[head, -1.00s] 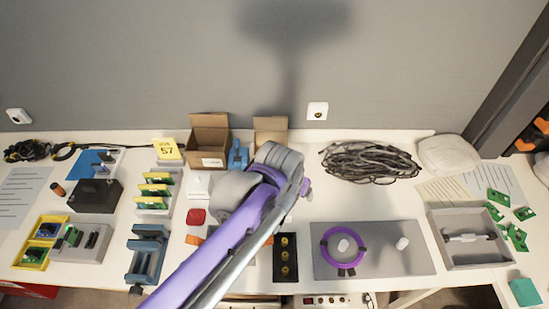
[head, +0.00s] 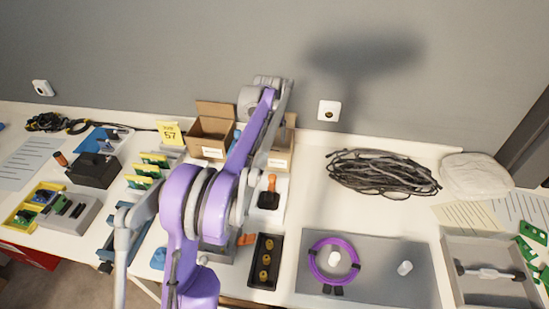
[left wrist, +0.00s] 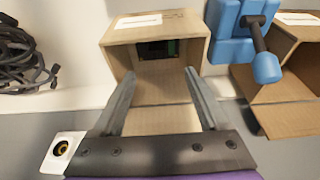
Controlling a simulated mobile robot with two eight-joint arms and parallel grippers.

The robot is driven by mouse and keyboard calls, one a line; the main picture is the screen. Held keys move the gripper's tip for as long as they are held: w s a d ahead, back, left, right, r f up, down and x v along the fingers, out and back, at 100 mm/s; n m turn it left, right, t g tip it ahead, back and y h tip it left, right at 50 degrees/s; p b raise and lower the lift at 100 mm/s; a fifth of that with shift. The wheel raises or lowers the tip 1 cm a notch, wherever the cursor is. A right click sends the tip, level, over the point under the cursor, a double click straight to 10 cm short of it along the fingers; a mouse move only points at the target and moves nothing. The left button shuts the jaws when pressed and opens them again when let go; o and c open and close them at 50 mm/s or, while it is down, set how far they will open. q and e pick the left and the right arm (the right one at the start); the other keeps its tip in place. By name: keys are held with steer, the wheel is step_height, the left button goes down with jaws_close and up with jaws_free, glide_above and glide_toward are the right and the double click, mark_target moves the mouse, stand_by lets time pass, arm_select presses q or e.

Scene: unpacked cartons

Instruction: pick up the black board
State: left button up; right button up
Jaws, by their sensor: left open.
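In the left wrist view, a dark board-like piece with green on it (left wrist: 157,50) lies in the shadow inside an open cardboard carton (left wrist: 185,28). Its outline is hard to make out. My left gripper (left wrist: 161,85) is open and empty, its two fingers apart and pointing at the carton's mouth, over the carton's folded-out flap. In the head view the same carton (head: 281,158) stands by the back wall, partly hidden by my purple left arm. The left gripper's fingers are hidden there. My right gripper is not in view.
A blue vise (left wrist: 232,35) and a second open carton (left wrist: 289,75) stand close beside the carton. A cable coil (head: 383,173) lies to its right, below a wall socket (head: 329,111). A black tray (head: 264,283) and a grey mat (head: 392,287) are nearer the front.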

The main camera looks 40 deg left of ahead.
arm_select(q)
steer(key=x, duration=0.9)
steer(key=shift+d+f+b, duration=0.1)
steer(key=shift+d+b, duration=0.05)
steer(key=shift+b, duration=0.25)
jaws_close()
